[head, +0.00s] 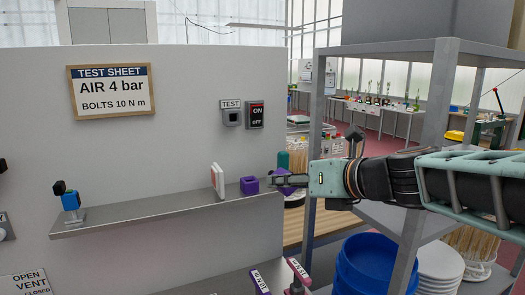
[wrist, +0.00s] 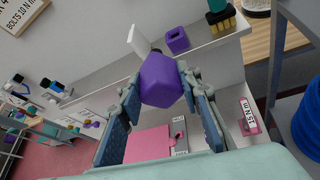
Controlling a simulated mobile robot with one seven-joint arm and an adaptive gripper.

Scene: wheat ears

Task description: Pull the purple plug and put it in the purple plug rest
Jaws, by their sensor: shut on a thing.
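My gripper (head: 286,181) is shut on the purple plug (wrist: 160,80), whose rounded block shows between the fingers in the wrist view. In the head view only part of the plug (head: 285,189) shows. The gripper holds it off the right end of the grey shelf (head: 150,216), clear of the wall panel. The purple plug rest (head: 249,185) is a small block with a dark opening in its top, standing near the shelf's right end. It also shows in the wrist view (wrist: 177,40), beyond the plug and apart from it.
A white upright plate (head: 217,181) stands on the shelf just left of the rest. A blue and black piece (head: 71,202) stands farther left. A grey metal frame (head: 318,120) rises at right, with blue buckets (head: 373,262) below. The shelf's middle is clear.

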